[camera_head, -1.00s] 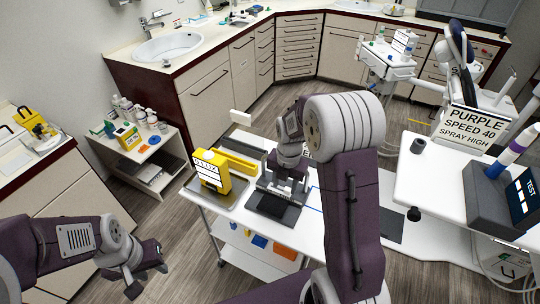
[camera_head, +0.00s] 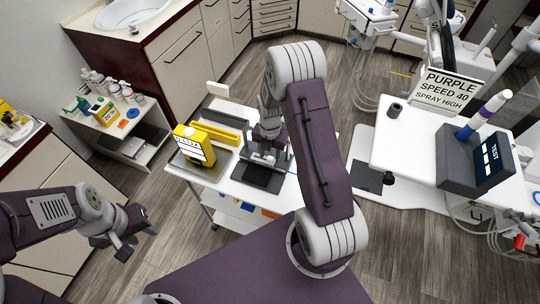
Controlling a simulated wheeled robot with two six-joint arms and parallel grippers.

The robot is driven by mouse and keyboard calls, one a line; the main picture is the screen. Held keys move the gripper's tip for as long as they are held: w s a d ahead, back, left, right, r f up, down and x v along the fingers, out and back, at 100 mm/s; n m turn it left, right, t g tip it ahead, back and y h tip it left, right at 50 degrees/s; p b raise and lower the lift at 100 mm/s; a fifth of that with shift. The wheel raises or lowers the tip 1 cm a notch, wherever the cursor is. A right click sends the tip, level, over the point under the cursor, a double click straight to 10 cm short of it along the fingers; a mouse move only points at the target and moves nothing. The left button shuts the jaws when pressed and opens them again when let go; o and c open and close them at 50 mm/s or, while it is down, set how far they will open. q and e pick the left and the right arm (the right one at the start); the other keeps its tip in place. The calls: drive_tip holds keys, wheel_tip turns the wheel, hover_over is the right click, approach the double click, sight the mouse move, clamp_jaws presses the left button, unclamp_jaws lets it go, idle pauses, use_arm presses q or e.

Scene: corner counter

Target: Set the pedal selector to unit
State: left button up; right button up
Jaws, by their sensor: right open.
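I cannot clearly make out the pedal selector or its setting. A dark block (camera_head: 258,178) lies on the white trolley top (camera_head: 232,187). My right gripper (camera_head: 268,158) is open and points down at the back part of this block. The gripper hides what is there, and I cannot tell whether it touches. A yellow unit (camera_head: 193,145) with a white label stands on a tray left of the block. My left gripper (camera_head: 135,238) hangs over the floor at lower left, away from the trolley; its jaw gap is unclear.
A sign reading PURPLE SPEED 40 SPRAY HIGH (camera_head: 447,88) stands behind the white table (camera_head: 402,150) at right. A grey TEST box (camera_head: 480,160) with a purple-banded stick is on that table. A side shelf (camera_head: 120,138) with bottles stands at left. Floor lies between trolley and shelf.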

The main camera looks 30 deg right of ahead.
drive_tip(key=shift+f, duration=0.55)
drive_tip(key=shift+w+f, duration=0.1)
drive_tip(key=shift+f, duration=0.35)
drive_tip(key=shift+r, duration=0.1)
clamp_jaws()
idle(0.6)
